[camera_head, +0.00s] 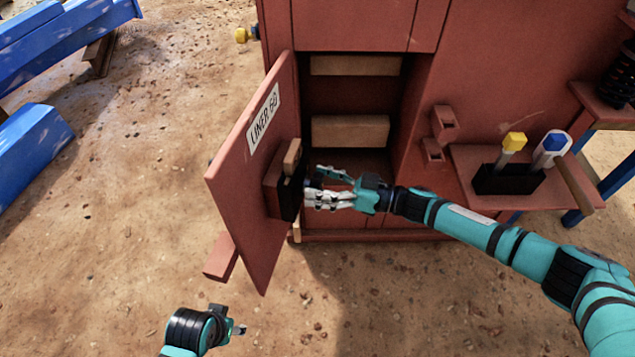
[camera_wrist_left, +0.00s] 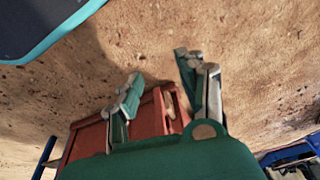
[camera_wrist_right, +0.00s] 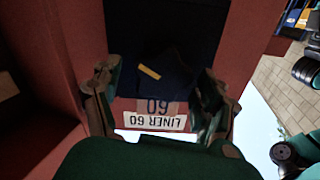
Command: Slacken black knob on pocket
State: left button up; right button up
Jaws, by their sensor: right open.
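The pocket (camera_head: 276,188) is a red box with a black face on the opened door (camera_head: 240,165); a wooden piece (camera_head: 292,157) stands in its top. My right gripper (camera_head: 328,188) is at the pocket's black face, its fingers pointing left at it. In the right wrist view its open fingers stand on both sides of a dark part with a yellow mark (camera_wrist_right: 165,80), apparently the black knob; contact cannot be told. In the head view the knob is mostly hidden by the fingers. My left gripper (camera_head: 238,329) is low in front of the door, open and empty in its wrist view (camera_wrist_left: 160,85).
At right, a red shelf (camera_head: 475,158) carries a black holder (camera_head: 508,180) with yellow-topped and blue-topped tools. Blue beams (camera_head: 60,35) lie far left. The sandy ground in front is clear.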

jog(key=shift+a, duration=0.4)
pick_arm(q)
jog(key=shift+w+r, duration=0.15)
jog(key=shift+r, duration=0.2)
pick_arm(e)
jog(key=shift+c, duration=0.4)
jog(key=c, duration=1.1)
pick_arm(q)
jog(key=shift+a+f, duration=0.1)
jog(key=shift+f, duration=0.05)
